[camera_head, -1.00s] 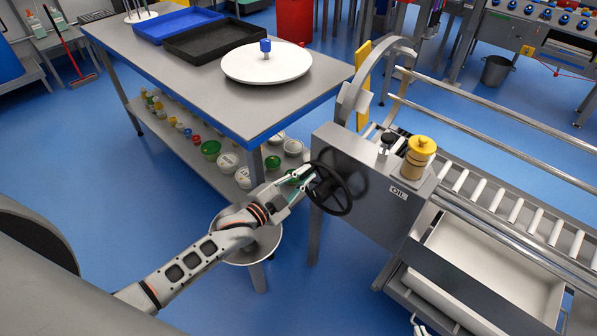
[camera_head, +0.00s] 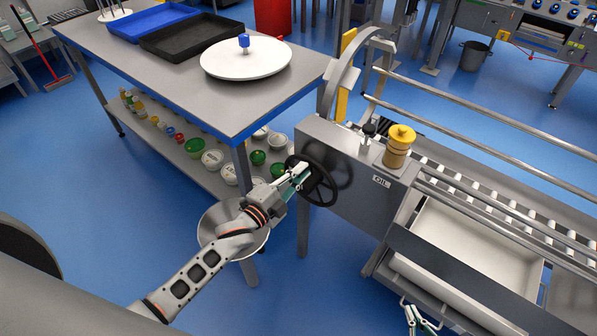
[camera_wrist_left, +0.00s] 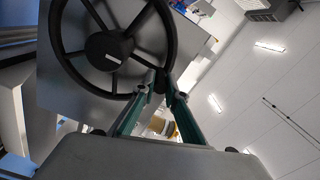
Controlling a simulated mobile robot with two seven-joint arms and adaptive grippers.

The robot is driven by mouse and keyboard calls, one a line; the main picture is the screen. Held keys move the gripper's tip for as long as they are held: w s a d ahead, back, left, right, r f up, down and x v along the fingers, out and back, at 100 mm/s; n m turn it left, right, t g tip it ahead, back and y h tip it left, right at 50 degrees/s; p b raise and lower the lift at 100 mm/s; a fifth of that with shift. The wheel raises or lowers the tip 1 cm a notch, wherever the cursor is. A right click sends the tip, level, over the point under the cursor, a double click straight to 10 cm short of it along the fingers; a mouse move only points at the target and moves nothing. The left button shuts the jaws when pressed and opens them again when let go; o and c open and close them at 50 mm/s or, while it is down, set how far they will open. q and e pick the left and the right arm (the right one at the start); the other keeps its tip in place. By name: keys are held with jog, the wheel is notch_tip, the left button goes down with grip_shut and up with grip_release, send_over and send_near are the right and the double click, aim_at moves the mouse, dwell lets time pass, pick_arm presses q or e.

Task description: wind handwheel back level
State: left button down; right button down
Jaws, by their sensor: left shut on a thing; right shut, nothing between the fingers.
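The black handwheel (camera_head: 318,183) with spokes is mounted on the front of a grey machine housing (camera_head: 350,197). My left gripper (camera_head: 300,176) is at the wheel's upper left rim, shut on it. In the left wrist view the wheel (camera_wrist_left: 112,48) fills the upper left, and my left gripper's fingers (camera_wrist_left: 163,85) close around its lower right rim. The hub with a small pale mark shows there. My right gripper (camera_head: 420,320) is at the bottom edge of the head view, well away from the wheel, shut and empty.
A yellow-capped oil cup (camera_head: 399,148) and a black knob (camera_head: 368,130) stand on the housing. Roller rails (camera_head: 480,190) and a white tray (camera_head: 470,250) lie right. A workbench (camera_head: 190,75) is left. A metal bowl (camera_head: 210,228) stands behind my left arm.

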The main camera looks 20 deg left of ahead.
pick_arm(q)
jog(key=shift+d, duration=0.25)
jog(key=c, duration=2)
grip_release()
jog(key=shift+c, duration=0.2)
jog(key=shift+a, duration=0.1)
jog(key=v, duration=1.2)
jog(key=shift+f, duration=0.15)
jog(key=s+f+n+g+y, duration=0.4)
jog(key=s+f+n+g, duration=0.1)
jog(key=s+f+n, duration=0.8)
jog(key=shift+s+n+g, duration=0.4)
jog(key=shift+s+n, duration=0.4)
jog(key=shift+s, duration=0.1)
